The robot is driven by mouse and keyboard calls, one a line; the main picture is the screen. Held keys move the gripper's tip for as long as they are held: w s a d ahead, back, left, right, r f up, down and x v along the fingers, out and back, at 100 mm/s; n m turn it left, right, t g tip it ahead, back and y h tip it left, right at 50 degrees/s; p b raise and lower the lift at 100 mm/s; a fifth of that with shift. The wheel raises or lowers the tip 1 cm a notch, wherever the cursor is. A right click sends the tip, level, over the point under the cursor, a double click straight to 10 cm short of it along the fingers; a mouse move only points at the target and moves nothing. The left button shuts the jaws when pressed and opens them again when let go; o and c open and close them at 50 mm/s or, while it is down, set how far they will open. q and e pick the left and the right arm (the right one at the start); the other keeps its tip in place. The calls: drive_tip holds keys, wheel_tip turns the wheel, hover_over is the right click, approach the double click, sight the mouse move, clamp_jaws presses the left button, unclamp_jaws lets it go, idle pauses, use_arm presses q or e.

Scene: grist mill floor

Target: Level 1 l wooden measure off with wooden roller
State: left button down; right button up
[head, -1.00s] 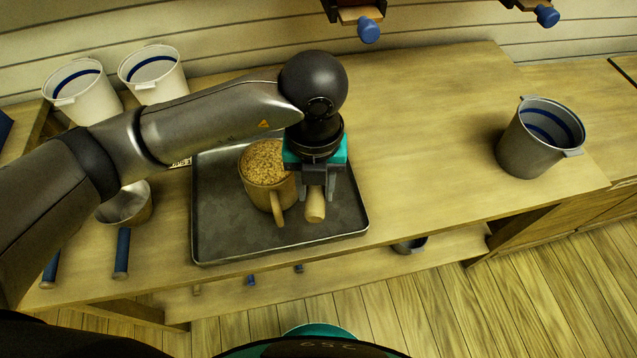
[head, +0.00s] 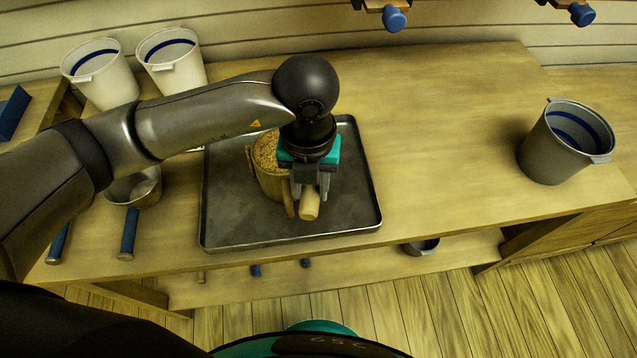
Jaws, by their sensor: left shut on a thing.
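The wooden measure (head: 271,186) stands upright on a dark metal tray (head: 228,222), its handle towards me. Grain (head: 265,150) shows at its top; my arm and gripper hide the right part of the mouth. My left gripper (head: 309,190) points down at the measure's right side, shut on the wooden roller. The roller's pale round end (head: 309,206) sticks out towards me, beside the handle; the rest is hidden. A narrow wooden piece shows at the measure's left edge; I cannot tell what it belongs to. My right gripper is not in view.
Two white buckets (head: 101,80) (head: 172,65) stand at the back left. A metal scoop (head: 135,188) with a blue handle lies left of the tray. A grey bucket (head: 560,145) stands at the right. The bench between tray and grey bucket is clear.

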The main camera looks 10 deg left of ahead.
use_arm(q)
drive_tip(key=a+r+p, duration=0.1)
drive_tip(key=a+r, duration=0.1)
drive_tip(key=a, duration=0.6)
drive_tip(key=a+r+p, duration=0.1)
drive_tip(key=a+r, duration=0.1)
drive_tip(key=a, duration=0.7)
drive_tip(key=shift+s+r, duration=0.35)
idle(2.1)
drive_tip(key=shift+a, duration=0.1)
idle(0.4)
